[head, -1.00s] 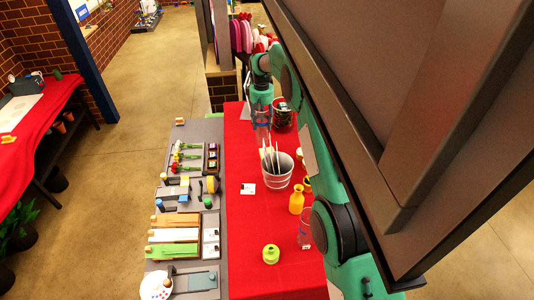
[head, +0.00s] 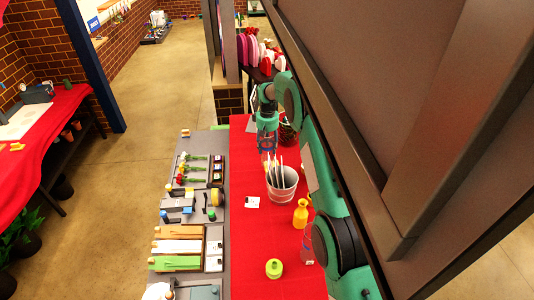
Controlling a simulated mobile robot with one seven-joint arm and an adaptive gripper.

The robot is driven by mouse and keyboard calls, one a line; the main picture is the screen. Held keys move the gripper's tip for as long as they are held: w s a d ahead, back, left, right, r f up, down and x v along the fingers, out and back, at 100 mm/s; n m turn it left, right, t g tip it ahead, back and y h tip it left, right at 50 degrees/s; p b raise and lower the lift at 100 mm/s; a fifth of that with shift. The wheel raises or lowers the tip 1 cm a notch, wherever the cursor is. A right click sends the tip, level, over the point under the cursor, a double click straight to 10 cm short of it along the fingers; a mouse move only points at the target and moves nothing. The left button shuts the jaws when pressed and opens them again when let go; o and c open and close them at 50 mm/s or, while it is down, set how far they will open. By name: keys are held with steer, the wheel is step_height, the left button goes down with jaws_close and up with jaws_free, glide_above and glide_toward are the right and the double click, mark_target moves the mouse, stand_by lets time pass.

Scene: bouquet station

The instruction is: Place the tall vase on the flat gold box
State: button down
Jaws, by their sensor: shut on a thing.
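My gripper (head: 267,145) is at the far end of the red-covered table, pointing down, behind the grey bucket. It is shut on what looks like the tall vase, a clear glass shape that is small and partly covered by the fingers. A small yellowish patch shows below the gripper, beside the bucket. It may be the flat gold box, but it is too small and too hidden to tell. I cannot tell whether the vase touches anything beneath it.
The grey bucket (head: 281,186) holds several pale sticks. A yellow bottle (head: 300,214), a clear glass (head: 307,246) and a lime-green pot (head: 273,268) stand nearer. A dark patterned pot (head: 288,132) stands right of my gripper. Red cloth (head: 245,228) lies bare at left.

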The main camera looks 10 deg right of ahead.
mark_target(267, 152)
steer(key=shift+f+p, duration=0.3)
steer(key=shift+f, duration=1.65)
steer(key=c, duration=0.8)
jaws_free()
steer(key=shift+c, duration=0.2)
step_height(267, 152, up, 12)
steer(key=b, duration=0.2)
